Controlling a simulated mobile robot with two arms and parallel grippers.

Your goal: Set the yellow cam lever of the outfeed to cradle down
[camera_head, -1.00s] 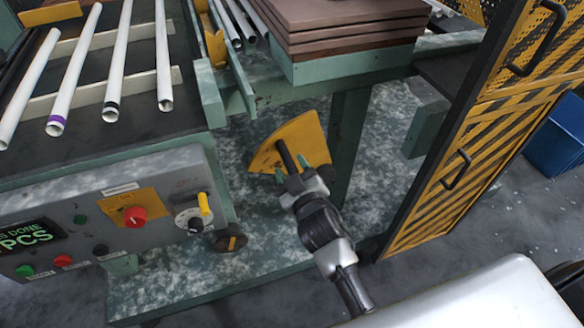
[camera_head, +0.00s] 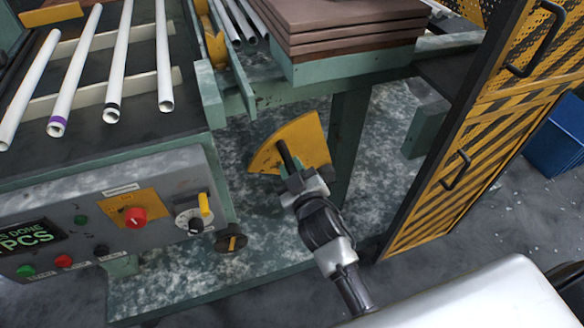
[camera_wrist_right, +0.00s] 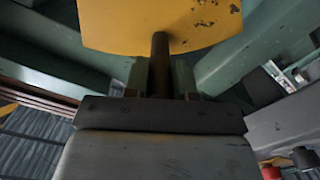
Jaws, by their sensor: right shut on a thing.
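The yellow cam plate (camera_head: 305,139) sits under the outfeed, in front of the green leg, with a dark lever bar (camera_head: 286,156) sticking out of it towards me. My right gripper (camera_head: 291,174) is at the near end of this bar. In the right wrist view the yellow plate (camera_wrist_right: 150,22) fills the top, and the dark bar (camera_wrist_right: 160,62) runs down between the fingers of my right gripper (camera_wrist_right: 160,80). The gripper is shut on the bar. My left gripper is not in view.
A control panel (camera_head: 150,190) with knobs and buttons stands at the left. Brown boards (camera_head: 345,28) lie stacked above the lever. White tubes (camera_head: 120,60) lie at the upper left. A yellow-and-black striped gate (camera_head: 450,165) stands at the right, with a blue bin (camera_head: 560,140) beyond.

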